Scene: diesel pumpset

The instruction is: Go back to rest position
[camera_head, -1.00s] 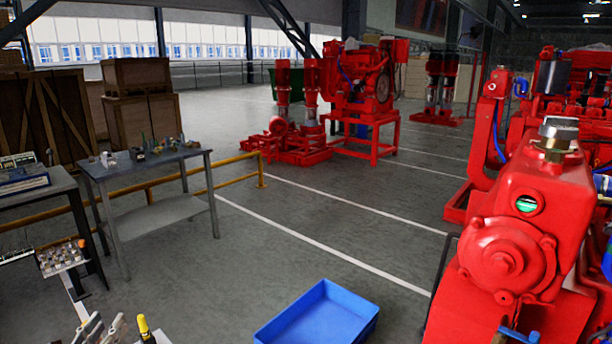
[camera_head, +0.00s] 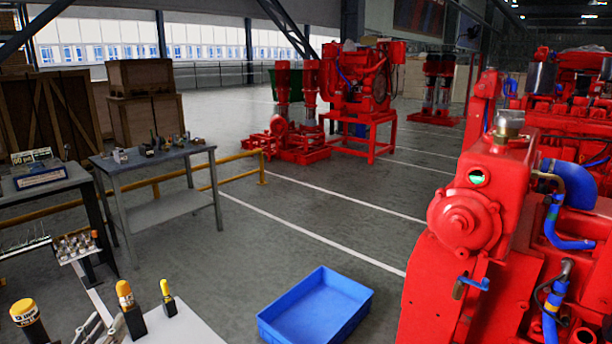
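Light grey finger-like parts, which seem to be my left gripper (camera_head: 95,327), show at the bottom left edge of the head view. They are partly cut off and overlap the area beside the yellow-topped items, and I see nothing clearly held. My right gripper is not in view.
A white surface (camera_head: 196,331) at the bottom left has yellow-topped black items (camera_head: 126,298) by it. A blue bin (camera_head: 318,305) lies on the floor. A red pumpset (camera_head: 465,220) fills the right side. A grey table (camera_head: 160,205) stands at left; the middle floor is clear.

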